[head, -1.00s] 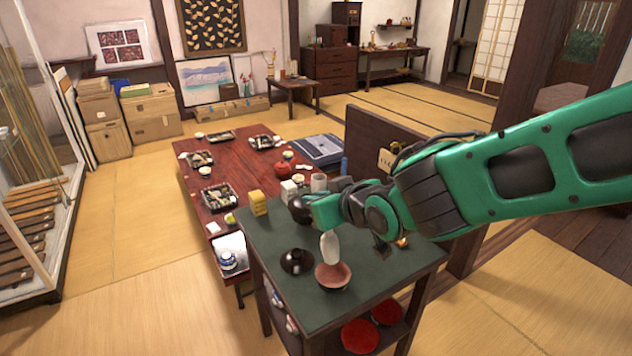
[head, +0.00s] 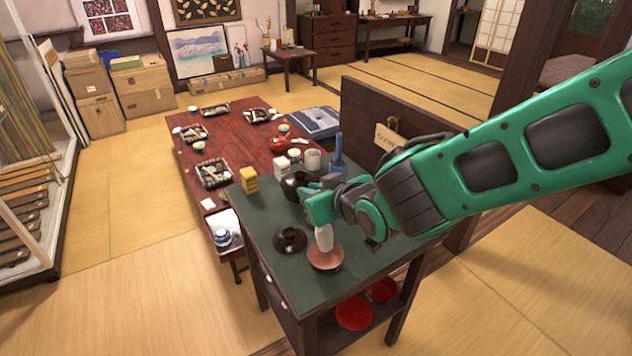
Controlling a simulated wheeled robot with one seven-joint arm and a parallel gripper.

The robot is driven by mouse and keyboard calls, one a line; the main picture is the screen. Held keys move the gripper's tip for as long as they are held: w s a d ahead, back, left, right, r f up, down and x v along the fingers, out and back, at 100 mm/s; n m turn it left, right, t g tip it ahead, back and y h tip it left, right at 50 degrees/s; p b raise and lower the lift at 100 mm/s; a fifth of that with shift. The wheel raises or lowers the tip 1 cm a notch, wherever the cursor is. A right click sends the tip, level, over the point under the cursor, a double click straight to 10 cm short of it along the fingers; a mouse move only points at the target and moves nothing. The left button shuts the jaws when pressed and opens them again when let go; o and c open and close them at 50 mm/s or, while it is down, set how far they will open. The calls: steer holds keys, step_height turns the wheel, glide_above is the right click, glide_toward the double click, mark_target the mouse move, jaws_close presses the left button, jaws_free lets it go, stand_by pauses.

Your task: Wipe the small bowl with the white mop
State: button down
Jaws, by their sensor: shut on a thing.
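The small bowl (head: 324,259) is reddish-pink and sits on the dark green top of the small table (head: 262,225), near its front edge. The white mop (head: 324,238) is upright, with its lower end at the bowl; I cannot tell whether it touches the inside. My gripper (head: 318,212) is above the bowl, shut on the upper part of the mop. The fingers are small here and partly hidden by the wrist.
A dark lid-like dish (head: 289,240) lies just left of the bowl. A dark round pot (head: 294,185), a yellow block stack (head: 249,180), a white cup (head: 312,159) and a blue bottle (head: 338,152) stand farther back. A low red table (head: 240,150) with dishes lies beyond.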

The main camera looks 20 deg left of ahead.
steer(key=shift+f, duration=2.6)
steer(key=shift+d+n+g+y, duration=0.15)
steer(key=shift+n+g+y, duration=0.55)
steer(key=shift+n+g, duration=1)
steer(key=shift+d+n+g+y, duration=0.1)
steer(key=shift+n+g+y, duration=0.6)
steer(key=shift+n+g, duration=0.95)
steer(key=shift+f, duration=0.1)
